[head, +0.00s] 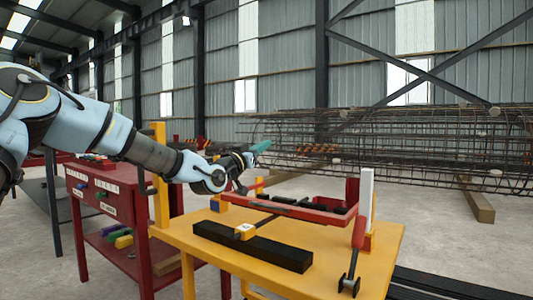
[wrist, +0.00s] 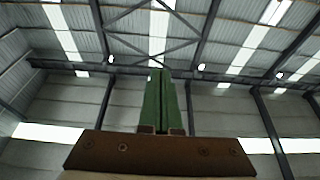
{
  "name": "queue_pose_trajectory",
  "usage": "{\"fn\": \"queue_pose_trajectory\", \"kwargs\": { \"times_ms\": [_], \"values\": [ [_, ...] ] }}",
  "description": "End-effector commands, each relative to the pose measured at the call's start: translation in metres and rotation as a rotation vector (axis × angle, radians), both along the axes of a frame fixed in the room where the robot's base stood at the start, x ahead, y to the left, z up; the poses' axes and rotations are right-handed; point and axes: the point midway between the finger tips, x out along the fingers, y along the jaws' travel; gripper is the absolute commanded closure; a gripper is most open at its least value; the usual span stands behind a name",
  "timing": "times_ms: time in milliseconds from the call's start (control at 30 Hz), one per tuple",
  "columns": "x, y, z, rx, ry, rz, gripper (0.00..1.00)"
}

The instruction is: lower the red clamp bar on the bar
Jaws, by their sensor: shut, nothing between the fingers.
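The red clamp bar (head: 290,208) is a long red frame lying nearly level above the yellow table (head: 330,262). Its right end meets a red upright beside a white post (head: 366,195). A thick black bar (head: 252,246) lies on the table in front of it. A yellow block (head: 244,231) sits by the black bar, with a thin dark rod behind it. My gripper (head: 261,147) is above and behind the left part of the clamp bar, apart from it. Its green fingers (wrist: 159,100) are shut and empty, pointing up toward the roof in the wrist view.
A red-ended handle (head: 358,235) with a black lower part stands at the table's right. A yellow post (head: 159,175) rises at its left. A red cart (head: 110,205) stands left. A long rebar cage (head: 420,148) lies behind, above floor timber (head: 476,200).

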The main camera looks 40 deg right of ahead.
Motion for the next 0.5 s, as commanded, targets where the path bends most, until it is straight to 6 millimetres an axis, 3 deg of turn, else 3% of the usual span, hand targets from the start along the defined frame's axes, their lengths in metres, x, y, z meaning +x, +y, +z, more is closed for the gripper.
{"fn": "queue_pose_trajectory", "kwargs": {
  "times_ms": [33, 100, 500],
  "values": [
    [-0.001, 0.004, -0.017, -0.024, -0.006, 0.000, 1.00],
    [-0.002, 0.009, -0.026, -0.059, -0.015, 0.000, 1.00],
    [-0.007, 0.027, -0.055, -0.073, -0.020, 0.000, 1.00]
  ]
}}
